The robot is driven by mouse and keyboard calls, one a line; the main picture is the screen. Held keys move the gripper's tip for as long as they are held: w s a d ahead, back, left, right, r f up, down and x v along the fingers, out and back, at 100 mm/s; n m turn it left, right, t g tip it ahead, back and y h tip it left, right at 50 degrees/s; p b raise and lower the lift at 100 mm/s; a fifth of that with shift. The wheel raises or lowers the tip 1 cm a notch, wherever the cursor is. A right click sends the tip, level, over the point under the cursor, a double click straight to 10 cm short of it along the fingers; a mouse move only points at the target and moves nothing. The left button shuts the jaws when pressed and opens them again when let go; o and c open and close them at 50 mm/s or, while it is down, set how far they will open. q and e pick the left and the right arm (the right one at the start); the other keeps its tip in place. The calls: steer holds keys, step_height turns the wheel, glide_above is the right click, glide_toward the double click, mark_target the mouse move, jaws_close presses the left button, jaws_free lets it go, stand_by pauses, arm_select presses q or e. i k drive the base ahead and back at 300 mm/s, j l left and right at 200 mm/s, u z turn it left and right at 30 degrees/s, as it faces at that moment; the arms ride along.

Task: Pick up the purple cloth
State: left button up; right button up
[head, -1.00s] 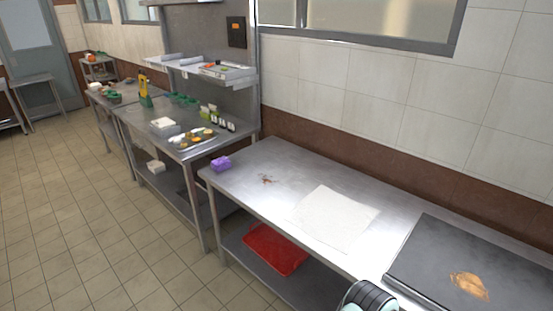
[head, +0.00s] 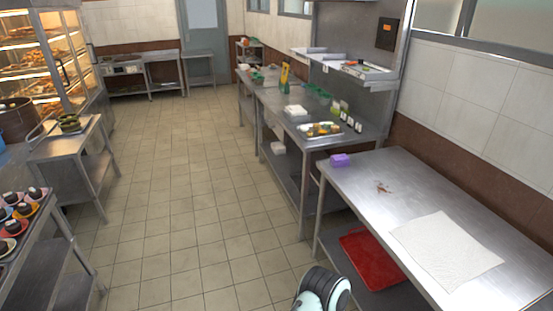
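A part of my own arm shows at the bottom edge, well short of the cloth. Neither gripper's fingers are in view. Nothing touches the cloth.
A white sheet (head: 446,250) and a brown stain lie on the same table. A red tray (head: 374,258) sits on its lower shelf. A further steel table holds a food tray (head: 319,130) and bottles. Tiled floor (head: 190,200) is clear, with a counter and display case at left.

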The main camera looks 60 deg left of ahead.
mark_target(339, 161)
steer(key=u, duration=1.65)
steer(key=z, duration=0.85)
steer(key=i+j+z, duration=0.15)
steer(key=j+z, duration=0.15)
steer(key=i+j+z, duration=0.15)
steer(key=j+z, duration=0.45)
steer(key=i+j, duration=0.05)
